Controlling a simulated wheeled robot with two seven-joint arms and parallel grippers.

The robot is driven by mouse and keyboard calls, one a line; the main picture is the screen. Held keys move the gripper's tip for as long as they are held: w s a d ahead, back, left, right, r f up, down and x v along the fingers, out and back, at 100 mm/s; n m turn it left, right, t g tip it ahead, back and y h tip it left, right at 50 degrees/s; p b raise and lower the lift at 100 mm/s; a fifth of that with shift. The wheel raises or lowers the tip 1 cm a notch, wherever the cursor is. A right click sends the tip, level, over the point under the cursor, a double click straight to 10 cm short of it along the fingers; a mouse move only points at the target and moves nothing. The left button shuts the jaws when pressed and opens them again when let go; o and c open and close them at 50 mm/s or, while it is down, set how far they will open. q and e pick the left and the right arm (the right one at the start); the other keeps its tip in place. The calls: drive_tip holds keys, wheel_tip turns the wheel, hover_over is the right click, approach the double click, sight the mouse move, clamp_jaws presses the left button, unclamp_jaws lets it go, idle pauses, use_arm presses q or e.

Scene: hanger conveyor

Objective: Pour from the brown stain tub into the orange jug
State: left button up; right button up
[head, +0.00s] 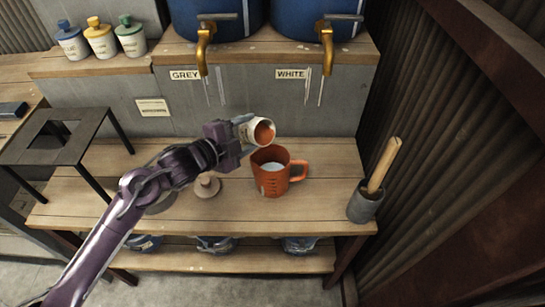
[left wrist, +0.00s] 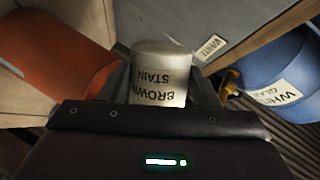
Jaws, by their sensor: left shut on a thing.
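My left gripper (head: 236,139) is shut on the brown stain tub (head: 262,130). The tub is white with a reddish-brown inside or contents at its mouth, and it is tilted, mouth toward the lower right, above the jug's rim. In the left wrist view the tub (left wrist: 160,75) shows its "BROWN STAIN" label upside down between the fingers. The orange jug (head: 270,183) stands upright on the bench, handle to the right, with pale liquid inside. The jug also shows in the left wrist view (left wrist: 60,65). I cannot make out a stream. My right gripper is not in view.
Blue drums with brass taps (head: 205,50) stand on the shelf behind, labelled grey and white. Labelled bottles (head: 101,40) stand at the back left. A grey pot with a wooden handle (head: 366,203) stands right; a black stand (head: 65,145) left. A small pale object (head: 207,186) sits beside my arm.

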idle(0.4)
use_arm(q)
drive_tip(key=shift+m+b, duration=0.3)
drive_tip(key=shift+b, duration=0.1)
drive_tip(key=shift+s+d+f+m+t+b, duration=0.15)
drive_tip(key=shift+m+t+b, duration=0.2)
drive_tip(key=shift+b, duration=0.25)
drive_tip(key=shift+y, duration=0.3)
drive_tip(key=shift+f+m+b, duration=0.1)
drive_tip(key=shift+m+b, duration=0.25)
drive_tip(key=shift+b, duration=0.3)
drive_tip(key=shift+s+a+b, duration=0.25)
drive_tip(key=shift+b, duration=0.1)
